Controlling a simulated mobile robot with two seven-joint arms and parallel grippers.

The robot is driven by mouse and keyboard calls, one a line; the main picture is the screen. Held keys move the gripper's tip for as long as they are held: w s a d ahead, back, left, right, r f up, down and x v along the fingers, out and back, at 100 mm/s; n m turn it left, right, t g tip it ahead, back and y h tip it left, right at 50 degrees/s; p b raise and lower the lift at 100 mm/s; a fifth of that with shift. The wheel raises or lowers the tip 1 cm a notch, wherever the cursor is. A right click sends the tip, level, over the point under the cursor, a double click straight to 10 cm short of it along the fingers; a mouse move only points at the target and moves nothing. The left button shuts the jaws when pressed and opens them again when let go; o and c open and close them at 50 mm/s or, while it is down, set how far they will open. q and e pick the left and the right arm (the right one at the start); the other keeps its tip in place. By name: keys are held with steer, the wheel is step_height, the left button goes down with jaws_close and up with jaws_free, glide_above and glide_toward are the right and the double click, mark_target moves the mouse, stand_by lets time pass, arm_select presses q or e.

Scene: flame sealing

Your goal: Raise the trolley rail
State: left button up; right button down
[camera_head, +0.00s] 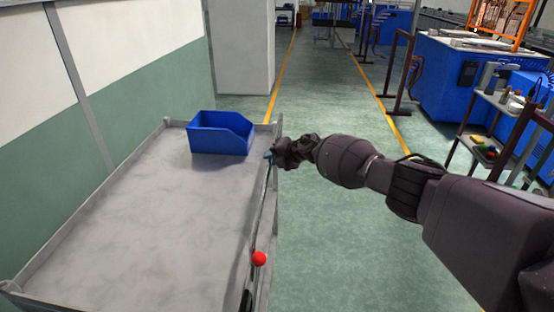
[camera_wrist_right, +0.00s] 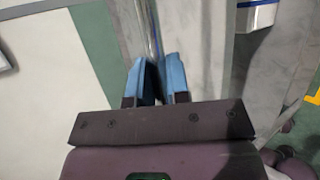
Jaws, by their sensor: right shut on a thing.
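The trolley (camera_head: 150,215) is a grey, flat-topped cart with low rims, and it fills the lower left of the head view. Its rail (camera_head: 263,205) is a thin metal bar along the right long side; it also shows in the right wrist view (camera_wrist_right: 152,35), running up from between the fingers. My right gripper (camera_head: 270,156) reaches in from the right and is shut on the rail near the far right corner. Its blue fingertips (camera_wrist_right: 159,75) sit on either side of the bar. A red ball knob (camera_head: 259,258) is at the rail's near part. My left gripper is out of view.
A blue open bin (camera_head: 220,133) stands at the trolley's far end, close to my right gripper. A green and white wall (camera_head: 120,90) borders the trolley's left. Green floor (camera_head: 340,240) is clear on the right. Blue machines and a shelf cart (camera_head: 490,125) stand farther right.

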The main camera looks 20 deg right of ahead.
steer(key=shift+a, duration=0.45)
steer(key=c, duration=1.5)
jaws_free()
steer(key=o, duration=0.4)
steer(key=shift+w+a, duration=0.15)
steer(key=shift+w, duration=0.05)
steer(key=shift+s+d, duration=0.1)
steer(key=shift+d, duration=0.1)
steer(key=shift+r, duration=0.1)
